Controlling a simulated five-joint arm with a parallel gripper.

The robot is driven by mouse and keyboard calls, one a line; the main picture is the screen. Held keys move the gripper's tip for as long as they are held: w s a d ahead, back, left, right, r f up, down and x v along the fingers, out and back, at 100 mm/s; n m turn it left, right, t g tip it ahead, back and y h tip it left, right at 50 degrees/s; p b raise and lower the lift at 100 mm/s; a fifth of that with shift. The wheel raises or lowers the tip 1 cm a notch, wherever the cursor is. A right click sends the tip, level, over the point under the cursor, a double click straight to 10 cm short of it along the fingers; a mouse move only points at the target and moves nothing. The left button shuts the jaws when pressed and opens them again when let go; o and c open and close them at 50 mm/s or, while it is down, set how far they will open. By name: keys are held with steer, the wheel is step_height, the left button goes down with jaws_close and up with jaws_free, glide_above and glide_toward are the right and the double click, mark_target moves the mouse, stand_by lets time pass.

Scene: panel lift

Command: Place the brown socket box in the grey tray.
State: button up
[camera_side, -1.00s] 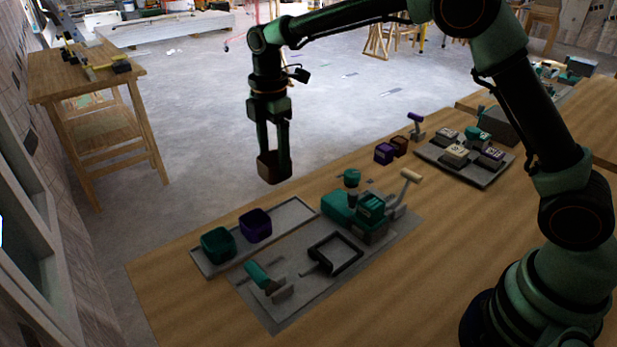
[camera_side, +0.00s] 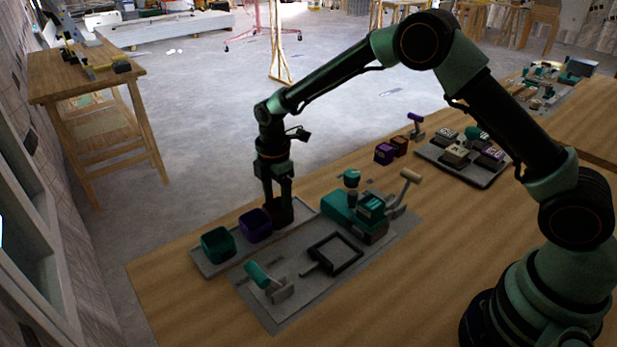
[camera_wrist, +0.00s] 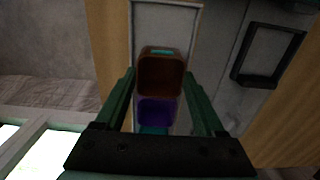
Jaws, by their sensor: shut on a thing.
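The brown socket box (camera_side: 279,212) is between the fingers of my gripper (camera_side: 282,204), low at the right part of the grey tray (camera_side: 300,206). In the wrist view the brown box (camera_wrist: 160,76) shows its open top between the two green fingers of my gripper (camera_wrist: 160,85). My gripper is shut on it. The tray (camera_wrist: 165,18) also shows in the wrist view. I cannot tell whether the box touches the tray floor. A purple box (camera_side: 255,225) and a green box (camera_side: 217,245) stand in the tray to its left.
A green machine (camera_side: 357,213) with a lever stands right of the tray. A black square frame (camera_side: 335,254) and a green-handled tool (camera_side: 264,277) lie on the grey mat in front. Small purple and brown blocks (camera_side: 390,149) and a dark parts tray (camera_side: 464,158) are farther back.

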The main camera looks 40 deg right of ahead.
steer(key=shift+f, duration=0.1)
steer(key=o, duration=1.3)
